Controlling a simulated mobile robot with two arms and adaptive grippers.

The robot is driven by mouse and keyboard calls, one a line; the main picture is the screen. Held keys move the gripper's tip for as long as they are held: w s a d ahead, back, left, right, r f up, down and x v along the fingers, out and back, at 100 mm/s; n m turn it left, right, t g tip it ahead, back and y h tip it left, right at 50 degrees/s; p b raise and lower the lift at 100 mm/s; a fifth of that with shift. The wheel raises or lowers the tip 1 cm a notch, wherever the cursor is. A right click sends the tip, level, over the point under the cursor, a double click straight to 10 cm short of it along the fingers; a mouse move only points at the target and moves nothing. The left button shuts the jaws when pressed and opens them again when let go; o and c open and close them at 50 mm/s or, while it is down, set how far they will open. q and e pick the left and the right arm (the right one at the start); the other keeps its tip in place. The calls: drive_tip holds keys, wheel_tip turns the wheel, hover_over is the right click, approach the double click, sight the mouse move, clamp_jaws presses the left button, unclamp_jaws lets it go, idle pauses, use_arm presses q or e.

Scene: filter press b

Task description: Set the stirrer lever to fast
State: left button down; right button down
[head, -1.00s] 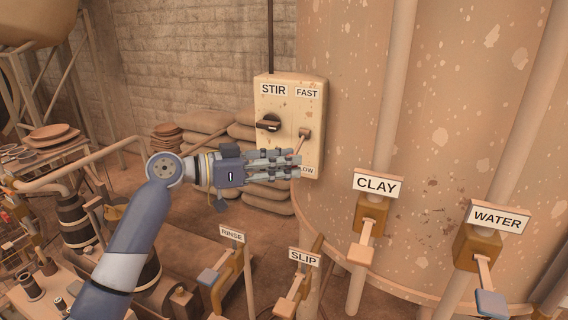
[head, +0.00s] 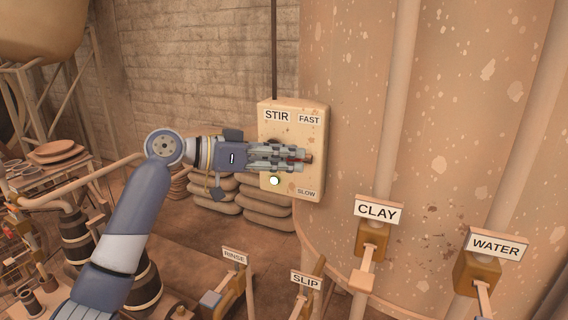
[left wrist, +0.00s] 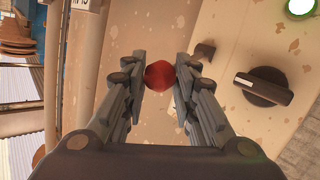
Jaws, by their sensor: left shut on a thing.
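The stirrer box (head: 291,185) is cream, with a STIR sign, FAST at the top right and SLOW at the bottom right. The stirrer lever's red knob (left wrist: 159,75) sits between my left gripper's fingertips in the left wrist view. In the head view, my left gripper (head: 307,156) reaches in front of the box and is shut on the lever, about midway in height between FAST and SLOW. The fingers hide most of the lever, so its exact angle is unclear. My right gripper is not in view.
A black rotary knob (left wrist: 264,87) is beside the lever on the box. A lit white-green lamp (head: 274,181) shows below my fingers. The large spotted tank (head: 430,120) stands close on the right. CLAY (head: 378,211) and WATER (head: 495,245) valves are lower right.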

use_arm(q)
drive_tip(key=shift+w+d+r, duration=0.1)
drive_tip(key=shift+w+r, duration=0.1)
drive_tip(key=shift+r, duration=0.65)
drive_tip(key=c, duration=1.3)
unclamp_jaws()
drive_tip(key=shift+f, duration=0.1)
drive_tip(key=shift+c, duration=0.2)
drive_tip(key=shift+o, duration=0.3)
drive_tip(key=shift+w+d+f, duration=0.1)
drive_tip(key=shift+d+f, duration=0.1)
drive_tip(key=v, duration=1.2)
drive_tip(key=shift+f, duration=0.25)
